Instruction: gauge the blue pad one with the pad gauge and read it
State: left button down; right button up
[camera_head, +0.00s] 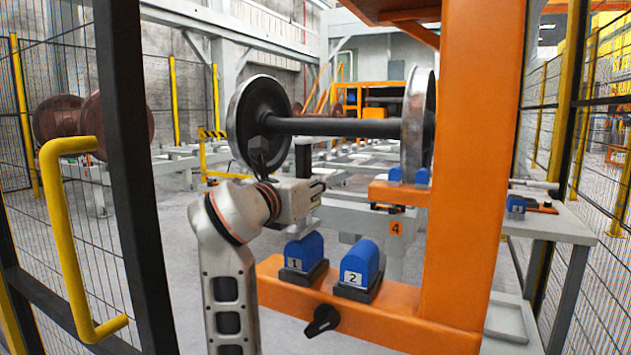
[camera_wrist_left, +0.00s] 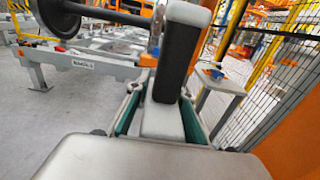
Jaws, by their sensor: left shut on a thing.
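The blue pad one (camera_head: 304,249), marked 1, sits in a black holder at the left end of the orange beam. My left gripper (camera_head: 313,192) is above it, apart from the pad, and shut on the pad gauge. The gauge's black grip (camera_head: 303,158) stands up above the fingers in the head view. In the left wrist view the gauge (camera_wrist_left: 174,65) shows a black grip and light grey ends between the teal-lined fingers (camera_wrist_left: 158,118). The gauge's readout does not show. My right gripper is not in view.
Blue pad two (camera_head: 361,265) is just right of pad one, and a black knob (camera_head: 322,320) is on the beam's front. An orange post (camera_head: 480,160) rises at the right. A wheelset (camera_head: 335,126) is behind. A grey side table (camera_head: 555,225) stands at right; a yellow-handled gate (camera_head: 75,240) at left.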

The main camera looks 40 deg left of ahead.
aim_at(302, 145)
pick_arm(q)
jog(key=shift+f, duration=0.55)
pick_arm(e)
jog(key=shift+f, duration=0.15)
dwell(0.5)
